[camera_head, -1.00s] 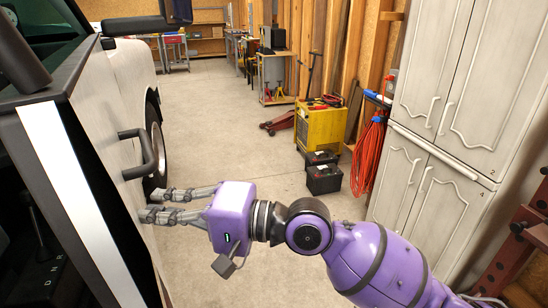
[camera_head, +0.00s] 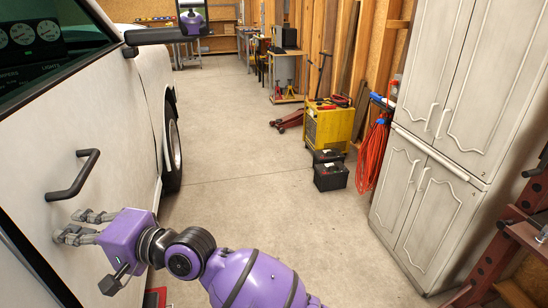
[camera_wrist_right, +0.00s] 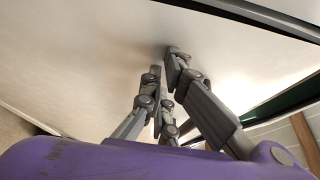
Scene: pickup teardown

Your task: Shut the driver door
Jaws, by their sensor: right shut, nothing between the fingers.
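The driver door (camera_head: 105,125) is a white panel along the left of the head view, with a black handle (camera_head: 75,176). A dark strip shows along its near edge at the lower left; I cannot tell whether the door is latched. My right gripper (camera_head: 67,225), purple with grey fingers, is shut and empty. Its fingertips are at the door's outer face, just below the handle, and seem to touch it. In the right wrist view the fingers (camera_wrist_right: 163,60) point at the pale door panel (camera_wrist_right: 80,60). My left gripper is not in view.
A side mirror (camera_head: 190,18) sticks out from the truck ahead, with the front wheel (camera_head: 172,150) below. Concrete floor (camera_head: 235,140) is clear beside the truck. Grey cabinets (camera_head: 430,130), a yellow machine (camera_head: 330,125) and black batteries (camera_head: 330,175) stand to the right.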

